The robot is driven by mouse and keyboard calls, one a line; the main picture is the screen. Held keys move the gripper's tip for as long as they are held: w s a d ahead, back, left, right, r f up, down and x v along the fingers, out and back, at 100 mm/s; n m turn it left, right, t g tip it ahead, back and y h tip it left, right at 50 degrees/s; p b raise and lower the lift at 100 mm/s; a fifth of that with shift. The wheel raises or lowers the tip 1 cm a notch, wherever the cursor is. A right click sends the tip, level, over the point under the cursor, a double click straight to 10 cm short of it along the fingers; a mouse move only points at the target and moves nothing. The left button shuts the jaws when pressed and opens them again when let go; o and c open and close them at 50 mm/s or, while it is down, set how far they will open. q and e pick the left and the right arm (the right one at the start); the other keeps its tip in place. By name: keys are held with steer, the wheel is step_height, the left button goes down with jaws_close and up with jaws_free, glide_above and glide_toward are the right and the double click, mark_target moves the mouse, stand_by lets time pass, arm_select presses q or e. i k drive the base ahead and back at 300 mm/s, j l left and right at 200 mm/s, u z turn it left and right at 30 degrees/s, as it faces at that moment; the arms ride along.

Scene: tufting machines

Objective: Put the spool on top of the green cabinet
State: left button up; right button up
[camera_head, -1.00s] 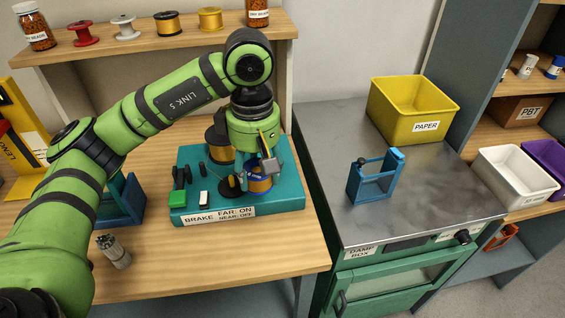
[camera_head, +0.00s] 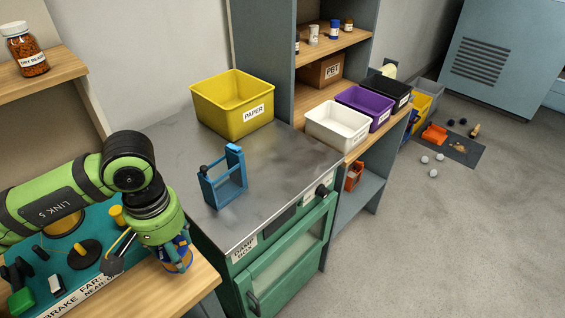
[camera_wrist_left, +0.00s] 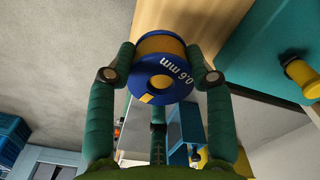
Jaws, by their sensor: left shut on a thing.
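The spool (camera_head: 179,262) has blue flanges and orange-gold winding. In the left wrist view the spool (camera_wrist_left: 163,70) shows "0.6 mm" on its flange and sits between the green fingers. My left gripper (camera_head: 172,252) is shut on it, beyond the right side of the teal machine and over the wooden table's right end. The green cabinet (camera_head: 290,262), labelled "DAMP BOX", stands to the right with a grey metal top (camera_head: 270,172). The spool is left of that top, apart from it. My right gripper is not in view.
On the cabinet top stand a blue frame (camera_head: 224,180) at the left and a yellow PAPER bin (camera_head: 225,112) at the back. The top's right and front parts are clear. The teal machine (camera_head: 100,245) stands on the wooden table (camera_head: 205,278). Shelves with bins (camera_head: 338,128) stand beyond the cabinet.

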mark_target(281, 161)
steer(key=i+l+z, duration=0.25)
steer(key=z, duration=0.15)
steer(key=i+l+z, duration=0.1)
steer(key=i+z, duration=0.3)
